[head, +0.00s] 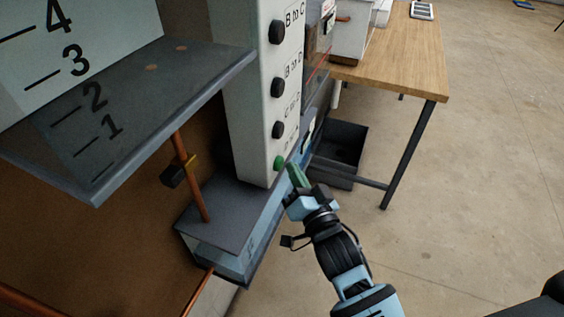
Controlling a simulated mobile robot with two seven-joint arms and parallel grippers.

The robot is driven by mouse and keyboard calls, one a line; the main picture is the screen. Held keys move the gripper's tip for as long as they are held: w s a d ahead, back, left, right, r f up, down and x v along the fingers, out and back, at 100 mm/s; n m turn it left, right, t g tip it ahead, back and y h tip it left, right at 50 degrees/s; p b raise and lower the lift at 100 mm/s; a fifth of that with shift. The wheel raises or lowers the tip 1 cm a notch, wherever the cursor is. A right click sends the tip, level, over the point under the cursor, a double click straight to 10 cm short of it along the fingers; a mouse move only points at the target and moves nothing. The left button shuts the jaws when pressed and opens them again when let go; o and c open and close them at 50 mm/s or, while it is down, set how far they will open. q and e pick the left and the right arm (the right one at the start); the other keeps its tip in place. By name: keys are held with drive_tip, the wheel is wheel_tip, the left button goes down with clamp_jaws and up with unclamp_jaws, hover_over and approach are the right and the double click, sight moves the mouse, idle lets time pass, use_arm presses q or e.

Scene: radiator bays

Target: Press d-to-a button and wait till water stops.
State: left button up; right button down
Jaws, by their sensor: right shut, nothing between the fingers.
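A white panel (245,110) carries a vertical column of buttons. The upper ones are black, next to labels reading "B to C" and "B to D" and a third that is hard to read. The lowest button (279,163) is green, and its label is too small and slanted to read. My right gripper (294,172) is shut and empty, its greenish fingertips just right of the green button. I cannot tell whether they touch it. A tank (80,60) with level marks 1 to 4 is at the upper left; no water surface is clearly visible. My left gripper is out of view.
A grey ledge (225,215) sits below the panel. A copper pipe (190,180) with a black valve (172,176) runs under the tank. A wooden table (405,55) and a dark open bin (340,145) stand behind.

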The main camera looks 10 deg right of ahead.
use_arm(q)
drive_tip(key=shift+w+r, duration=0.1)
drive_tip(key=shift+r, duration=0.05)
use_arm(e)
drive_tip(key=shift+s+d, duration=0.15)
drive_tip(key=shift+d, duration=0.05)
